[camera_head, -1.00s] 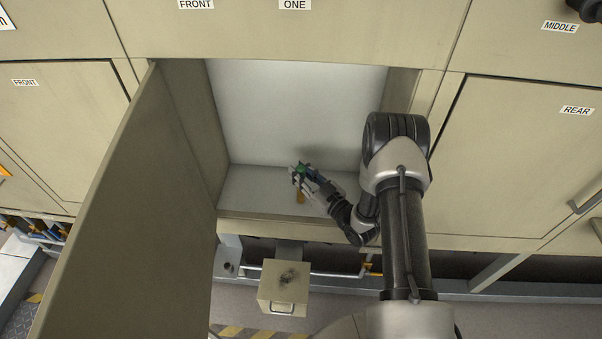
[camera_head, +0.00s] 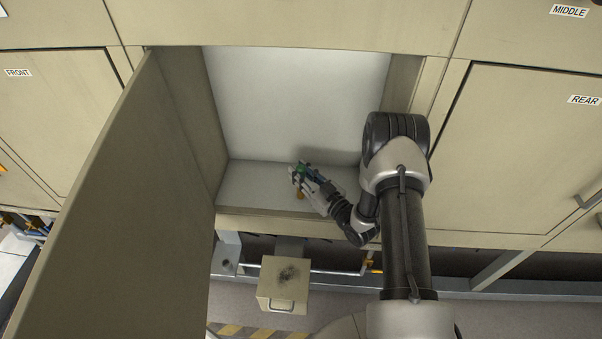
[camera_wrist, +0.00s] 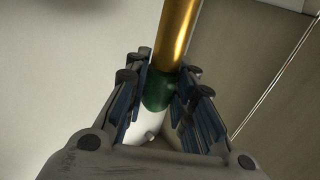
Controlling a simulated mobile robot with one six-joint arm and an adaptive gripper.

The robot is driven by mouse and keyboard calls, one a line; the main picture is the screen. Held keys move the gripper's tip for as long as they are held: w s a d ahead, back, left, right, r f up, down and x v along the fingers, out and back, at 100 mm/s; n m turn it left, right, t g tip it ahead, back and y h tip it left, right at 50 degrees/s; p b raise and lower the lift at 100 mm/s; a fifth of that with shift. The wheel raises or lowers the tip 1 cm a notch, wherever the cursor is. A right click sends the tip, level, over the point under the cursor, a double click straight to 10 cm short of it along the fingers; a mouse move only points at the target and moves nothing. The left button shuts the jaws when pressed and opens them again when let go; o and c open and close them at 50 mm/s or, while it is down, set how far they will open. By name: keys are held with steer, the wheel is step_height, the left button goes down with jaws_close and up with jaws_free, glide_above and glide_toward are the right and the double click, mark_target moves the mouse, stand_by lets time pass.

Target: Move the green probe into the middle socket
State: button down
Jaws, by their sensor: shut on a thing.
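The green probe shows in the wrist view as a green body (camera_wrist: 158,90) with a gold rod. My gripper (camera_wrist: 160,85) is shut on the green part, one finger on each side. In the head view my gripper (camera_head: 306,177) is inside the open cabinet compartment, low and near its front edge. The probe's green end (camera_head: 300,170) shows at the fingertips, and its gold part hangs just below. No socket can be made out in either view.
The open cabinet door (camera_head: 130,215) stands to the left of my arm. The compartment floor (camera_head: 250,185) looks bare. A small open drawer or box (camera_head: 283,290) with a dark patch on top sits below the opening. Closed panels flank the opening.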

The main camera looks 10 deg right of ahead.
steer(key=c, duration=1.3)
jaws_free()
steer(key=shift+v, duration=3.55)
steer(key=shift+f, duration=0.1)
